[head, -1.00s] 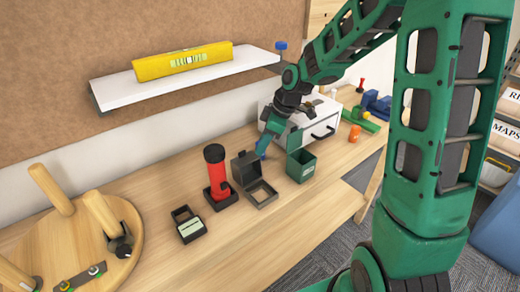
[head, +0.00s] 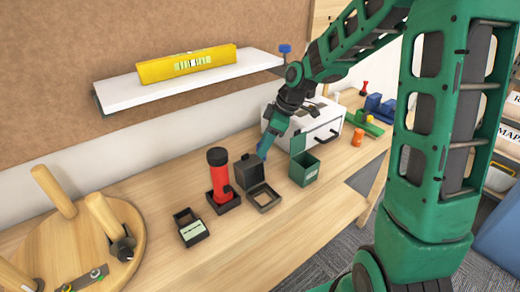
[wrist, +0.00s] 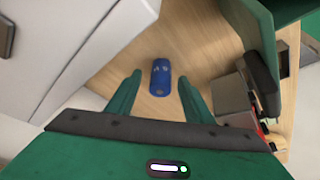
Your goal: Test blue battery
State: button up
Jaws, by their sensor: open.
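The blue battery (wrist: 160,77) lies on the wooden bench in the wrist view, with pale marks on its side. My gripper (wrist: 160,84) is open, with one green finger to each side of the battery and no visible contact. In the head view, my gripper (head: 262,151) points down behind the raised lid of a dark box, and a bit of blue shows at its tip. A small black device with a pale display (head: 193,231), perhaps the tester, sits at the front left of the bench.
The open dark box (head: 264,197) and a green bin (head: 304,170) stand close in front of my gripper. A red flashlight (head: 218,172) stands in a black holder to the left. A white drawer unit (head: 318,122) is close behind.

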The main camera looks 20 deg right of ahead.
jog(key=v, duration=0.9)
jog(key=shift+r, duration=0.2)
jog(key=shift+d, duration=0.15)
